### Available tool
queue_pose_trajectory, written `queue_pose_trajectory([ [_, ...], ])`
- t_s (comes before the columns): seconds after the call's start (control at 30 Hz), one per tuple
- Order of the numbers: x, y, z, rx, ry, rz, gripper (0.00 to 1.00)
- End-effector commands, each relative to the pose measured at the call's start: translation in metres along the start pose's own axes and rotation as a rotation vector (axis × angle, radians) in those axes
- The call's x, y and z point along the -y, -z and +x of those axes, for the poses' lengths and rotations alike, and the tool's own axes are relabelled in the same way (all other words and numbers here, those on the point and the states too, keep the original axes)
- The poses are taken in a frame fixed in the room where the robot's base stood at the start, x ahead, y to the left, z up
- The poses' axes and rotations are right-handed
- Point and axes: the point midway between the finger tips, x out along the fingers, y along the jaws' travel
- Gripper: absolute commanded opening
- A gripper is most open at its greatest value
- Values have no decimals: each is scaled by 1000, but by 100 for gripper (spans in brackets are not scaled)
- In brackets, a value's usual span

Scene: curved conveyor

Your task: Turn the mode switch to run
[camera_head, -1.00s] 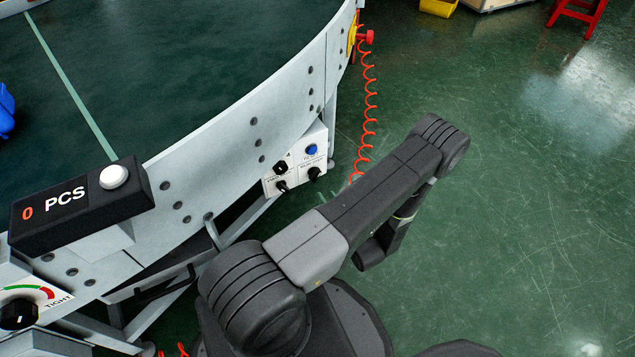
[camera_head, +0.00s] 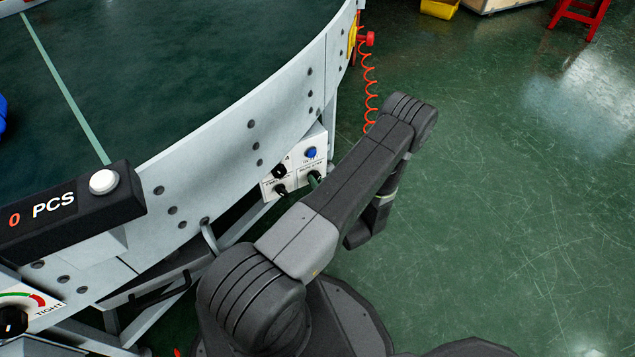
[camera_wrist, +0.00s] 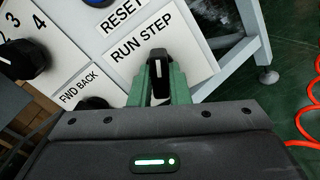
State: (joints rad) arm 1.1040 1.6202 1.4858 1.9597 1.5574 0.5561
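The mode switch is a black knob (camera_wrist: 160,62) with a white line, below the RUN STEP label (camera_wrist: 141,38) on a white panel. In the wrist view its handle stands nearly upright in the picture; I cannot tell which word it points to. My gripper (camera_wrist: 159,80) has its green fingers on either side of the handle. The fingers look apart, but contact with the knob is hard to judge. In the head view the panel (camera_head: 270,187) is on the conveyor's side, and my arm partly hides the gripper and knob.
On the same panel are a numbered knob (camera_wrist: 24,58), a FWD BACK knob (camera_wrist: 93,103) and a blue RESET button (camera_head: 310,152). A grey frame leg (camera_wrist: 245,40) and a coiled red hose (camera_head: 370,95) are nearby.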

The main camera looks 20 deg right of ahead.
Motion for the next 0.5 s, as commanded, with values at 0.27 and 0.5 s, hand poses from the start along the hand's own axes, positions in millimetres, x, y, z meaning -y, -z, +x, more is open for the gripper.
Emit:
queue_pose_trajectory([
  [0.27, 0, 0, 0, 0, -1, -5, 0],
  [0.5, 1, 2, 0, -1, -1, -77, 0],
])
